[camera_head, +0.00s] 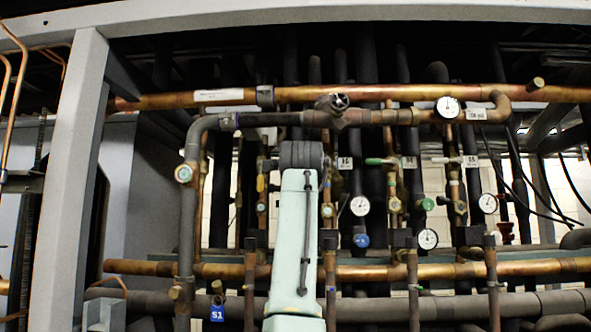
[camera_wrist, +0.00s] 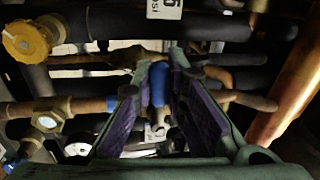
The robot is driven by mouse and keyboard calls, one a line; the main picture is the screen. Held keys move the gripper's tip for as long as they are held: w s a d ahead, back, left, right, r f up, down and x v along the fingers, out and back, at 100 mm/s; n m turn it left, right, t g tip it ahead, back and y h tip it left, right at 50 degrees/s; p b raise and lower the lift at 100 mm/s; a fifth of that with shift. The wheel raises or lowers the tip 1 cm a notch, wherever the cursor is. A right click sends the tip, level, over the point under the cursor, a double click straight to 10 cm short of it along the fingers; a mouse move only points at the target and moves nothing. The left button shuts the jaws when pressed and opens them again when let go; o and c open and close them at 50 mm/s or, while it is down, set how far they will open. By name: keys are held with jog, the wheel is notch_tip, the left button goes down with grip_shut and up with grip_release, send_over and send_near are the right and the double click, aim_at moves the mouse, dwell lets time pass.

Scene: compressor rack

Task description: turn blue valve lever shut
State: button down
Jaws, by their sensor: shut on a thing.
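The blue valve lever (camera_wrist: 158,86) shows in the wrist view as a short blue handle between my fingers, with a metal valve fitting just below it in the picture. My gripper (camera_wrist: 161,75) has purple-padded fingers on either side of the lever and is shut on it. In the camera_head view, my pale green arm hides the gripper and the lever. How far the lever is turned cannot be told.
Copper pipes (camera_head: 390,93) and dark insulated pipes crowd the rack. Pressure gauges (camera_head: 360,205) and a green-handled valve (camera_head: 380,161) are to the right of my arm. A grey post (camera_head: 70,180) stands at left. A yellow cap (camera_wrist: 25,40) is at upper left in the wrist view.

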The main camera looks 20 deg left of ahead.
jog(key=shift+r+m, duration=0.2)
jog(key=shift+m, duration=0.3)
jog(key=c, duration=1.6)
grip_release()
jog(key=shift+f, duration=0.1)
